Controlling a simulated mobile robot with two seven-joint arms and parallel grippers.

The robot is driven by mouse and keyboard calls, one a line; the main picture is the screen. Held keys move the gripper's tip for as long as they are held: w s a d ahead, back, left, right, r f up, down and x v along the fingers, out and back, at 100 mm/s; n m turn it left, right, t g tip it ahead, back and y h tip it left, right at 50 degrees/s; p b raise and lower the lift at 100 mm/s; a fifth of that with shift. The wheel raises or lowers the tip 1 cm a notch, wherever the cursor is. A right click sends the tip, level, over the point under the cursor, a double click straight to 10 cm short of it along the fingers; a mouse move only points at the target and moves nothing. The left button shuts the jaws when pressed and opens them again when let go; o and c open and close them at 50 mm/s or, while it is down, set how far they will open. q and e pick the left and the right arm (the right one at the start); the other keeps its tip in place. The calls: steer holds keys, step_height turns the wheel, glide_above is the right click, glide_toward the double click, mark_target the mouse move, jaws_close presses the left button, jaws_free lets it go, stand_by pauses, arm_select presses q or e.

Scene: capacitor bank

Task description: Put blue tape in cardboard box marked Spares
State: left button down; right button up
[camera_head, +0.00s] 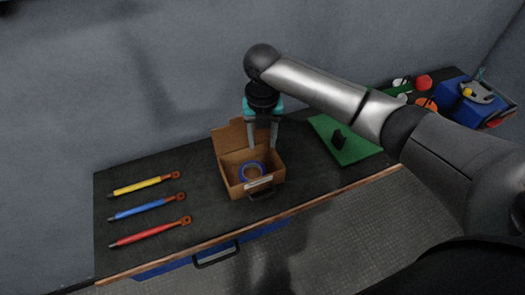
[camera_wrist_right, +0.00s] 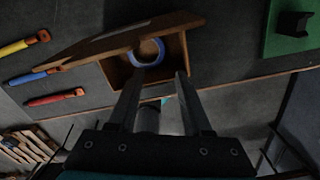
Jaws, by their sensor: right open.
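The blue tape (camera_head: 251,171) is a ring lying inside the open cardboard box (camera_head: 236,188) on the dark bench. The box has a raised flap at its back left and a pale label on its front, too small to read. My right gripper (camera_head: 262,147) is open and empty, pointing down over the box's back right part, apart from the tape. In the right wrist view the tape (camera_wrist_right: 147,52) lies inside the box (camera_wrist_right: 118,70), beyond the open fingers (camera_wrist_right: 155,90). My left gripper is not in view.
Yellow, blue and red handled tools (camera_head: 150,209) lie left of the box. A blue toolbox (camera_head: 470,110) and several colored items stand at the far right. The bench has a wooden front edge.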

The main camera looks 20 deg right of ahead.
step_height(320, 180, up, 2)
steer(key=shift+r, duration=0.15)
stand_by(1.1)
